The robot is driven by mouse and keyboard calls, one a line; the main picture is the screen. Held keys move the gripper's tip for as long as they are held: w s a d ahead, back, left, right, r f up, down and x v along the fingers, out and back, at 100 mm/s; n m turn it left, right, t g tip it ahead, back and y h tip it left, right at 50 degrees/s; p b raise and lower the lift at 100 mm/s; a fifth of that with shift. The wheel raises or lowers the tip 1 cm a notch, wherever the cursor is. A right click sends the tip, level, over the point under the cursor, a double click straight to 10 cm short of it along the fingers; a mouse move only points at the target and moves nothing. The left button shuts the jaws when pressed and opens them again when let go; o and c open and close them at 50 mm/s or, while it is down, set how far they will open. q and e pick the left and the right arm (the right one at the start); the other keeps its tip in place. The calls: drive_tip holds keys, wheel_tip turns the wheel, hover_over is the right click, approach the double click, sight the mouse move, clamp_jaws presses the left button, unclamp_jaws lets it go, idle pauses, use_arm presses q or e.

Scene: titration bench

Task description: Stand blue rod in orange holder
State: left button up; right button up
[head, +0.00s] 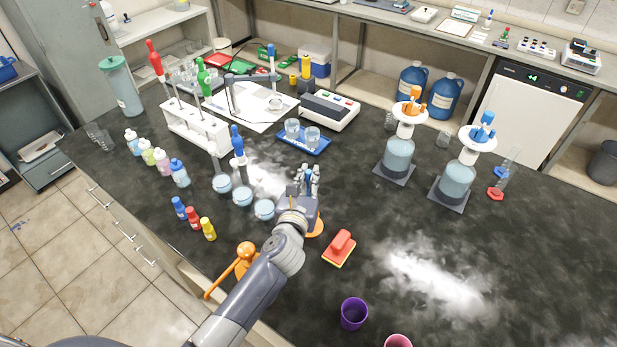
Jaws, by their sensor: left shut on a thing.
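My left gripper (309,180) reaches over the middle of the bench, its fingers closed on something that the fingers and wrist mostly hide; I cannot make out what. An orange round base (316,227), possibly the orange holder's, shows at the right of my wrist, partly covered by it. A blue-topped rod-like piece (237,140) stands upright to the left of the gripper, near the end of the white rack, apart from the gripper. I cannot tell whether it is the blue rod. My right gripper is out of view.
The white rack (195,127) holds red- and green-topped pieces. A red block (340,247) and a purple cup (354,313) are nearer. Blue-liquid flasks (398,158) stand right.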

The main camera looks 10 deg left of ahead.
use_arm(q)
drive_tip(key=shift+f+b, duration=0.3)
drive_tip(key=shift+f, duration=0.1)
drive_tip(key=o, duration=0.8)
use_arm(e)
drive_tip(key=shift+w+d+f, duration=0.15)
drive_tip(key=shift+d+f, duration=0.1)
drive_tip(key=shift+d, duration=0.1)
use_arm(q)
drive_tip(key=shift+r, duration=0.15)
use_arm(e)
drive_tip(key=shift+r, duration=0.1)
use_arm(q)
drive_tip(key=shift+r+p, duration=0.35)
drive_tip(key=s+b, duration=0.1)
drive_tip(key=s, duration=0.3)
drive_tip(key=s+r, duration=0.1)
drive_tip(key=s, duration=0.3)
drive_tip(key=s+b, duration=0.1)
drive_tip(key=s, duration=0.3)
drive_tip(key=shift+r+b, duration=0.3)
drive_tip(key=shift+r, duration=0.05)
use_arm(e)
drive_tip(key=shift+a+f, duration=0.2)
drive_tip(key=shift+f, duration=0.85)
